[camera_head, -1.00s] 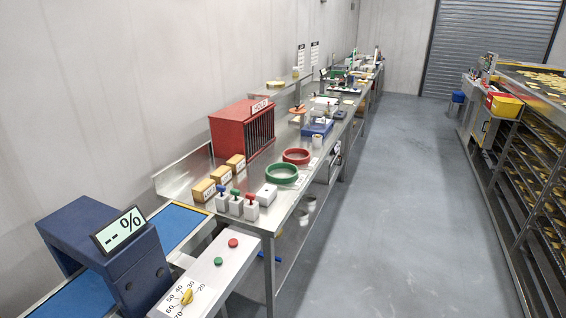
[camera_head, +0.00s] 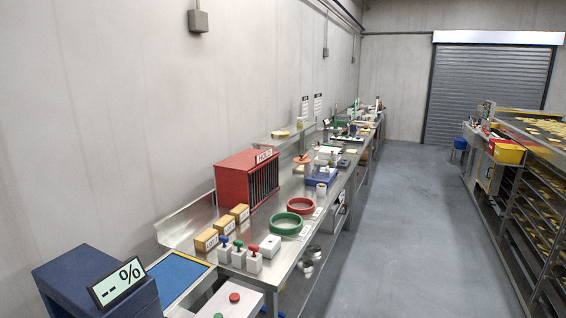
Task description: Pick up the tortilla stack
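I cannot clearly make out a tortilla stack. A small flat yellowish item (camera_head: 280,134) lies on the raised steel shelf behind the red cage box, too small to tell what it is. Another small pale item (camera_head: 350,151) lies farther along the bench, also unclear. Many yellow chips or tortilla pieces (camera_head: 543,125) are spread on top of the steel rack machine at the right. Neither of my grippers is in view.
A long steel bench (camera_head: 276,223) runs along the left wall. It carries a red cage box (camera_head: 235,182), green ring (camera_head: 286,224), red ring (camera_head: 300,206), cardboard-coloured boxes (camera_head: 222,227) and a blue scale-like device (camera_head: 322,178). The grey floor aisle (camera_head: 385,240) is clear.

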